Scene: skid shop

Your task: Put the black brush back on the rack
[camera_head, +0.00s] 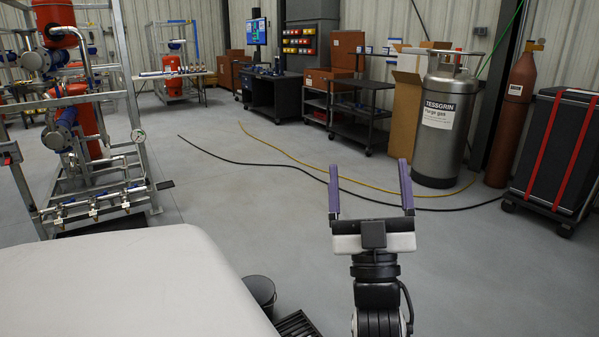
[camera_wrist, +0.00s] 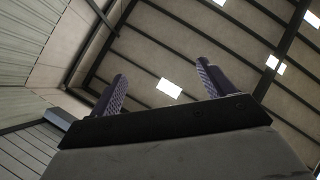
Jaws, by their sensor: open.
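My gripper (camera_head: 370,190) points upward in the lower middle of the head view, with its two purple-grey fingers wide apart and nothing between them. In the wrist view my gripper (camera_wrist: 162,88) is also open and empty, against the ceiling and wall. I cannot make out the black brush in either view. I cannot tell which structure is the brush's rack; a wheeled shelf cart (camera_head: 358,125) and a dark workbench (camera_head: 272,95) stand at the back.
A black hose (camera_head: 260,164) and a yellow hose (camera_head: 290,165) cross the floor. A steel cylinder (camera_head: 437,145), a red-strapped black case (camera_head: 553,150) and a pipe skid (camera_head: 75,140) stand around. A dark bucket (camera_head: 262,291) is low at front.

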